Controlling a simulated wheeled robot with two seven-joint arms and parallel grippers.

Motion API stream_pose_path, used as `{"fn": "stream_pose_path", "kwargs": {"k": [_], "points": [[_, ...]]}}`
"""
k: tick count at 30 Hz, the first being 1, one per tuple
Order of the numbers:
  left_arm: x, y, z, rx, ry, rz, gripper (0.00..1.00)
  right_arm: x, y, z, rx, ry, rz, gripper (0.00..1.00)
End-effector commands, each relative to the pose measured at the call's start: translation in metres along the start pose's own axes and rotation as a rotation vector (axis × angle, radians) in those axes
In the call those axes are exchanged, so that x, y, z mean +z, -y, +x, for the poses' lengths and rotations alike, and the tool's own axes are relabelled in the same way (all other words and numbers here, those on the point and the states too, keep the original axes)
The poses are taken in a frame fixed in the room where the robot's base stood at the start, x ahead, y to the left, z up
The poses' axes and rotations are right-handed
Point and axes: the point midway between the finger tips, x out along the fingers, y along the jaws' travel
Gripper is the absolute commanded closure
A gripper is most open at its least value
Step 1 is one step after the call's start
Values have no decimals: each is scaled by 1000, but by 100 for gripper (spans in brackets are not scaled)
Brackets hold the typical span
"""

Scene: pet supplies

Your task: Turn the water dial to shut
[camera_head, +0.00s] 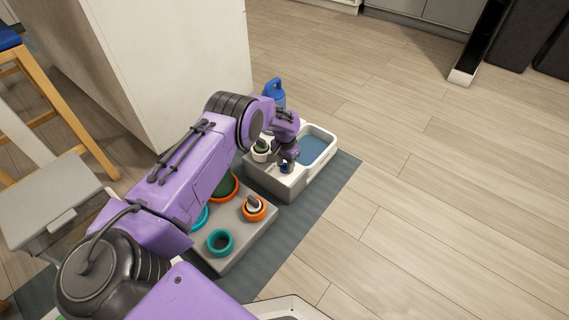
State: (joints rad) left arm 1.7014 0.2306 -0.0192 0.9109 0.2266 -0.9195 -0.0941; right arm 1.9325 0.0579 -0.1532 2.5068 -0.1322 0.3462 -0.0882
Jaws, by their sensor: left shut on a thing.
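The water dispenser (258,182) is a white-grey unit with a basin of blue water (314,150) on its right side. It stands on a dark mat. My left arm reaches across to it from the lower left. My left gripper (286,166) points down at the front top of the unit and is shut on a small blue part, seemingly the water dial (285,169). The gripper covers most of this part, so its turned angle cannot be read. My right gripper is out of view.
A blue jug (274,91) stands behind the dispenser. A small white pot with green (261,152) is left of the gripper. A grey stand (234,256) in front holds a teal bowl (220,242) and an orange-rimmed bowl (254,208). The wooden floor at right is clear.

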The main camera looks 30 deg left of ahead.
Motion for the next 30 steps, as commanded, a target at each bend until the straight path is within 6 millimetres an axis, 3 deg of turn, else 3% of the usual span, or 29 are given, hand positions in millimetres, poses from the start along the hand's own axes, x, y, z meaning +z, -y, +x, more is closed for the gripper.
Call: {"fn": "stream_pose_path", "kwargs": {"k": [20, 21, 22, 30], "points": [[-3, 0, -2, 1, -11, -57, 88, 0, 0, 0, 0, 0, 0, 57], [-3, 0, -2, 1, -10, -57, 45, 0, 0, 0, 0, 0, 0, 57], [-3, 0, -2, 1, -10, -57, 35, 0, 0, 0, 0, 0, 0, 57], [-1, 0, -1, 0, -5, -56, 32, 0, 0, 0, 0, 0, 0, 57]]}}
